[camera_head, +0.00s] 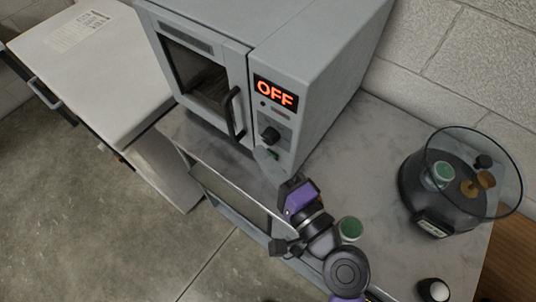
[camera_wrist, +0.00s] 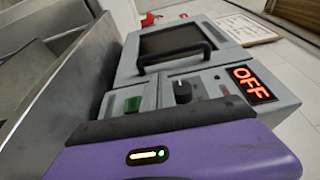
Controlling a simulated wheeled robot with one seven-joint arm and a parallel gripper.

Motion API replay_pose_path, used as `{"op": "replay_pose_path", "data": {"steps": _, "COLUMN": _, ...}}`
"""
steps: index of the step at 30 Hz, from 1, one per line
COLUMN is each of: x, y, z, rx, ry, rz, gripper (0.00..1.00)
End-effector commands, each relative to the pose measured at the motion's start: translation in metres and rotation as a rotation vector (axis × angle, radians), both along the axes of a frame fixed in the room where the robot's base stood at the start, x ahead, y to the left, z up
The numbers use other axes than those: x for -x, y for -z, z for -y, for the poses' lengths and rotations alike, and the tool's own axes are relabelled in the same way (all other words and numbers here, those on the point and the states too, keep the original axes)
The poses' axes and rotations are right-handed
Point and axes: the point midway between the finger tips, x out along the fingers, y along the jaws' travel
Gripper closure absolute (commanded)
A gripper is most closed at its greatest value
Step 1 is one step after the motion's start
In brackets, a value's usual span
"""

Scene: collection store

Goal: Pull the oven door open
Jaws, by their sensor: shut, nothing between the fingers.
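The grey oven (camera_head: 315,62) stands on a marble-topped counter. Its door (camera_head: 201,72) has a dark window and looks closed. The black curved door handle (camera_head: 233,113) is on the door's right side; it also shows in the wrist view (camera_wrist: 176,46). My gripper (camera_head: 289,184) is shut and empty, low in front of the oven's control panel, to the right of the handle and apart from it. In the wrist view its purple body fills the bottom, and its fingertips cannot be made out.
The control panel has an OFF display (camera_head: 275,94), a black knob (camera_head: 271,135) and a green switch (camera_wrist: 133,103). A green-topped jar (camera_head: 350,229) is beside my arm. A round glass-rimmed container (camera_head: 425,200) holds small items on the right. A white cabinet (camera_head: 95,75) stands left.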

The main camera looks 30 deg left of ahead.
Motion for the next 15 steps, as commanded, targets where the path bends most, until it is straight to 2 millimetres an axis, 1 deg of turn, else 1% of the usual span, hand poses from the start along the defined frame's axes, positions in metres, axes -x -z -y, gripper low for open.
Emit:
{"op": "replay_pose_path", "data": {"steps": 1, "x": -0.004, "y": -0.004, "z": -0.01, "rx": 0.0, "ry": -0.003, "rz": 0.001, "gripper": 1.0}}
{"op": "replay_pose_path", "data": {"steps": 6, "x": -0.015, "y": -0.003, "z": -0.036, "rx": 0.0, "ry": -0.002, "rz": 0.001, "gripper": 1.0}}
{"op": "replay_pose_path", "data": {"steps": 10, "x": -0.022, "y": -0.002, "z": -0.049, "rx": 0.0, "ry": 0.0, "rz": 0.001, "gripper": 1.0}}
{"op": "replay_pose_path", "data": {"steps": 15, "x": -0.026, "y": -0.001, "z": -0.057, "rx": 0.001, "ry": 0.001, "rz": 0.002, "gripper": 1.0}}
